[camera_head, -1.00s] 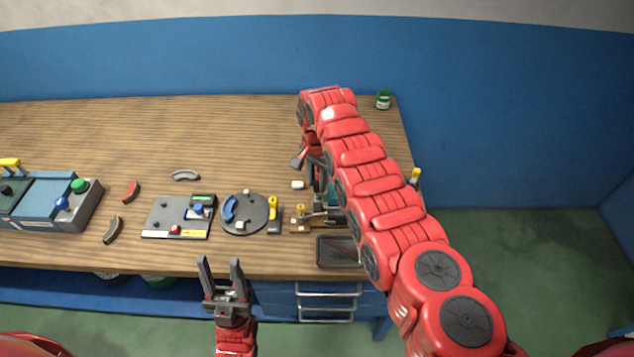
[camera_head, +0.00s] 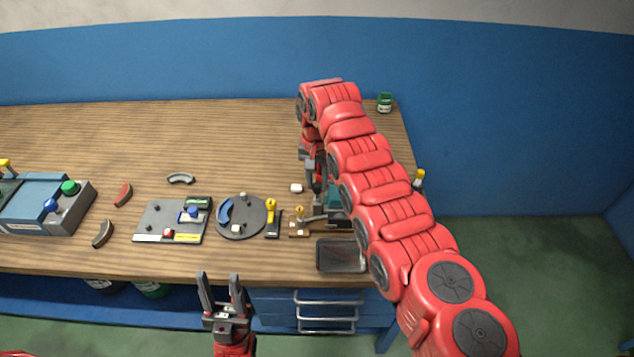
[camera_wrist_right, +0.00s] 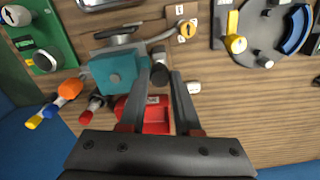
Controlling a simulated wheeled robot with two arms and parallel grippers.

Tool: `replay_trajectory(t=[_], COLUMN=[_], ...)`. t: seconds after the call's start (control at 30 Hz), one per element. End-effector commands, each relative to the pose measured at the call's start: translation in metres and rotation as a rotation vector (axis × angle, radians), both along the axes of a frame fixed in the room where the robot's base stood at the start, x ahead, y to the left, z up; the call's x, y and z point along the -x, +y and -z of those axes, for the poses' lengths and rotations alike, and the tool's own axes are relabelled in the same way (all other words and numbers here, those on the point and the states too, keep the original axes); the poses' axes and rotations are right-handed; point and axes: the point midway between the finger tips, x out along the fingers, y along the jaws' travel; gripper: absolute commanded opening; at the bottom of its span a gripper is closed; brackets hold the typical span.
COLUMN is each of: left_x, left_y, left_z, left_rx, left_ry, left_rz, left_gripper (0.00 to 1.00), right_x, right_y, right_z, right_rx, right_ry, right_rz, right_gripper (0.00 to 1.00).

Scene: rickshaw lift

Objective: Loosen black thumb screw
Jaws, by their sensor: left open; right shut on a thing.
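A teal vise-like block (camera_wrist_right: 115,72) sits on a red base (camera_wrist_right: 155,116) in the right wrist view. The black thumb screw (camera_wrist_right: 159,75) is a dark, short cylinder at the side of the teal block. My right gripper (camera_wrist_right: 162,78) has its two dark fingers on either side of this screw and is shut on it. In the head view, my right gripper (camera_head: 316,178) reaches down beside the teal block (camera_head: 333,194), which my red arm largely hides. My left gripper (camera_head: 221,281) is open and empty in front of the table's front edge.
A small white block (camera_wrist_right: 193,87) lies close to the right gripper. Screwdriver-like tools with orange (camera_wrist_right: 71,88) and red (camera_wrist_right: 87,117) parts lie at left. A black tray (camera_head: 341,255) is at the table's front. A round dial plate (camera_head: 241,217) and a grey panel (camera_head: 172,222) stand further left.

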Motion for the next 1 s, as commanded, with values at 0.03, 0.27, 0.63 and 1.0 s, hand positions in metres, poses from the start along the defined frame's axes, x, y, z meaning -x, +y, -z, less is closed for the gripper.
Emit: replay_trajectory(t=[0.03, 0.27, 0.63, 1.0], left_x=[0.0, 0.0, 0.0, 0.0], left_y=[0.0, 0.0, 0.0, 0.0], left_z=[0.0, 0.0, 0.0, 0.016], left_rx=[0.0, 0.0, 0.0, 0.0], left_ry=[0.0, 0.0, 0.0, 0.0], left_rz=[0.0, 0.0, 0.0, 0.0], left_gripper=[0.5, 0.5, 0.5, 0.5], right_x=[0.0, 0.0, 0.0, -0.001], right_y=[0.0, 0.0, 0.0, 0.0], right_z=[-0.001, -0.001, 0.0, -0.047], right_rx=[-0.001, -0.001, 0.0, 0.0], right_ry=[-0.001, -0.001, 0.0, -0.004], right_rz=[-0.001, 0.0, 0.001, 0.001], right_gripper=[0.0, 0.42, 0.61, 0.61])
